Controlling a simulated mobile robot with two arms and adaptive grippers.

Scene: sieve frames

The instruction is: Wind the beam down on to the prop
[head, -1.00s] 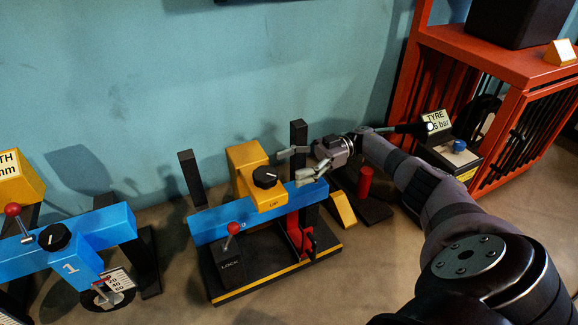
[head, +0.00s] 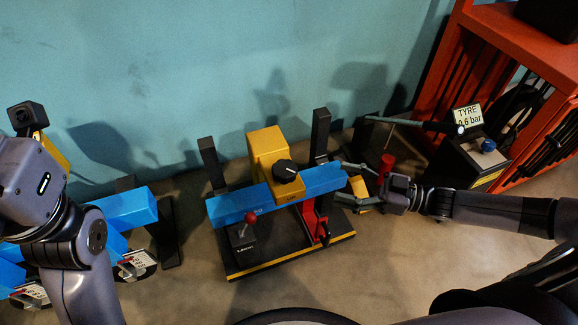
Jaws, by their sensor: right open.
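The blue beam (head: 237,207) lies across the middle stand between two dark posts. A yellow housing (head: 267,153) sits on it, with a black knob (head: 286,171) and a label reading UP. A red upright piece (head: 309,220) stands under the beam's right part; I cannot tell whether they touch. I cannot tell whether this is the prop. A red cylinder (head: 387,162) stands farther right, partly behind my right gripper (head: 344,182). That gripper is open, its fingers pointing left near the beam's right end. My left arm is at the left; its fingers do not show.
A red-knobbed lever (head: 249,217) stands on a block marked LOCK at the stand's front. Another blue beam (head: 130,205) is partly behind my left arm. A TYRE gauge box (head: 480,158) and orange rack (head: 508,52) stand right. The floor in front is clear.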

